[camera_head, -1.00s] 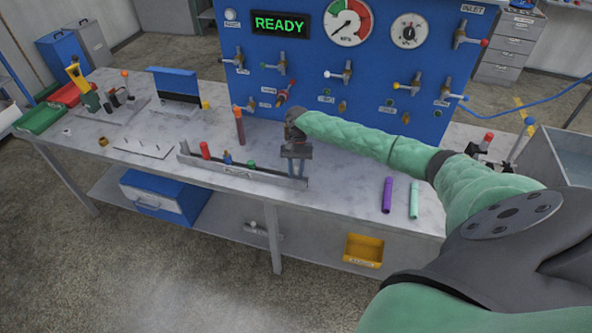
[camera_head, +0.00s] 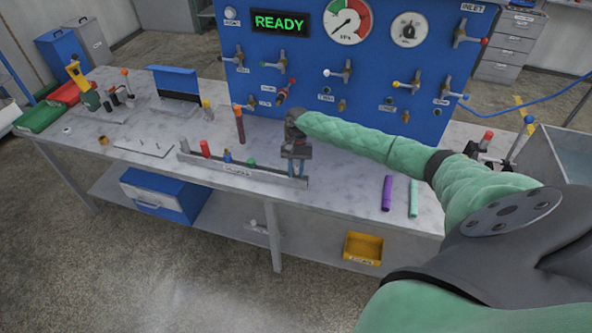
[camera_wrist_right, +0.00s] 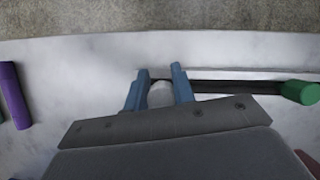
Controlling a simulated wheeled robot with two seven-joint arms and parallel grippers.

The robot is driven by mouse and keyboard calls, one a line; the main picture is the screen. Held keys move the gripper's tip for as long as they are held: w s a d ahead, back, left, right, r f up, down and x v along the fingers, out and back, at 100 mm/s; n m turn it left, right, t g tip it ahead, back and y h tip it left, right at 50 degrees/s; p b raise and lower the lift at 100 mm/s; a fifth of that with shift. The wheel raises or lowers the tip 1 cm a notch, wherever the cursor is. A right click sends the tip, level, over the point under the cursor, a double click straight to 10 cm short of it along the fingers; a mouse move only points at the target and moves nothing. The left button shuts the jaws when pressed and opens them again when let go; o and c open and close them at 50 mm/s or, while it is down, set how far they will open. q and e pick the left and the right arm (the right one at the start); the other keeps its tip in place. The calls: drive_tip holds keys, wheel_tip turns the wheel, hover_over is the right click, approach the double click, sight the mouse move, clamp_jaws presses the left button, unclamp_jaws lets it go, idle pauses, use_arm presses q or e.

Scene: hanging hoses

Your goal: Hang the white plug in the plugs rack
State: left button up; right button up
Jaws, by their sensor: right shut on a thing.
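The plugs rack (camera_head: 240,172) is a long low grey rail on the bench. A red plug (camera_head: 205,148), a blue plug (camera_head: 227,157) and a green plug (camera_head: 251,163) stand along it. My right gripper (camera_head: 297,172) points down at the rack's right end. In the right wrist view its blue fingers (camera_wrist_right: 157,88) are shut on the white plug (camera_wrist_right: 161,95), which shows as a pale cylinder between them. The rack's dark slot (camera_wrist_right: 230,88) runs right from the fingers to the green plug (camera_wrist_right: 300,92). Whether the plug is seated is hidden. My left gripper is out of view.
A purple tube (camera_head: 387,194) and a mint tube (camera_head: 413,199) lie on the bench to the right. A tall brown-red cylinder (camera_head: 239,125) stands behind the rack. The blue valve panel (camera_head: 330,100) rises at the back. The bench front edge is close to the rack.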

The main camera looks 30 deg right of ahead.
drive_tip(key=shift+f, duration=0.5)
drive_tip(key=o, duration=1)
drive_tip(key=shift+o, duration=0.2)
